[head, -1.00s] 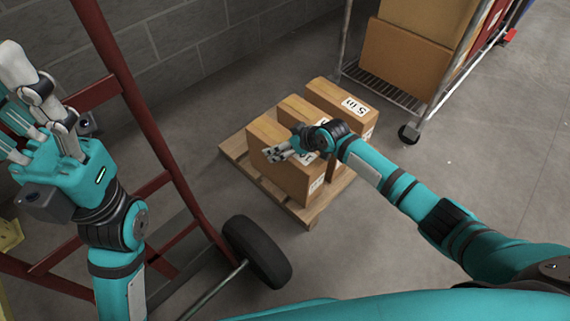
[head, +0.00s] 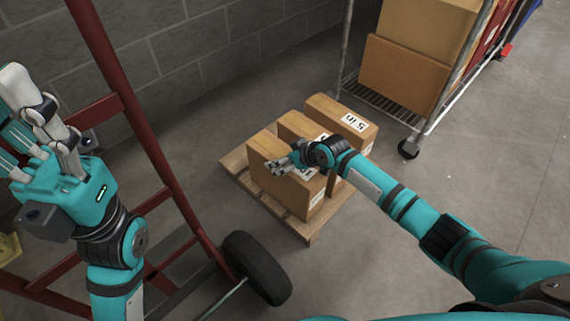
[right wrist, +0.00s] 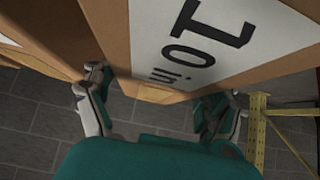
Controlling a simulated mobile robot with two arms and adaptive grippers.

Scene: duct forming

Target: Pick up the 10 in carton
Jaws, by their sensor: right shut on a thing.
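The 10 in carton (head: 296,193) is the front-left one of a row of brown cartons on a wooden pallet. Its label shows "10 in" in the right wrist view (right wrist: 205,40). My right gripper (head: 285,165) is shut on the upper part of this carton, its fingers on either side of it (right wrist: 160,110). The hand and forearm partly hide the carton's top and label. I cannot tell whether the carton is clear of the pallet. My left gripper (head: 35,125) is at the far left, open and empty, fingers pointing up.
A middle carton (head: 298,124) and a "5 in" carton (head: 330,112) stand close behind it on the pallet (head: 240,175). A wire cart (head: 385,105) with large cartons (head: 405,72) is at the back right. A red hand truck (head: 140,130) with a black wheel (head: 258,268) stands left.

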